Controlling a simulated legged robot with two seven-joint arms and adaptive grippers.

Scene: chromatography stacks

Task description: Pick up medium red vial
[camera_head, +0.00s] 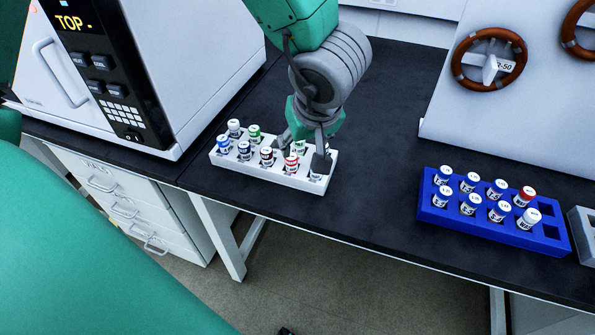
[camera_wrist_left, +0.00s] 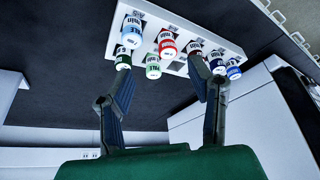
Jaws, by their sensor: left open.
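A bright red-capped vial (camera_head: 291,163) stands in the white rack (camera_head: 219,159), beside a darker red-capped vial (camera_head: 267,156). In the wrist view the bright red vial (camera_wrist_left: 167,46) and the darker red one (camera_wrist_left: 194,47) stand side by side. Another red-capped vial (camera_head: 525,195) stands in the blue rack (camera_head: 487,227). I cannot tell from looks alone which is the medium one. My left gripper (camera_head: 302,150) is open and points down over the right part of the white rack, its fingers (camera_wrist_left: 161,72) apart around the red vial's area. I see nothing held. My right gripper is not in view.
White-, green- and blue-capped vials (camera_head: 234,127) crowd the white rack. White-capped vials fill much of the blue rack. A white instrument (camera_head: 190,60) stands left, and a panel with brown ring handles (camera_head: 489,59) at right. Black bench (camera_head: 375,165) between the racks is clear.

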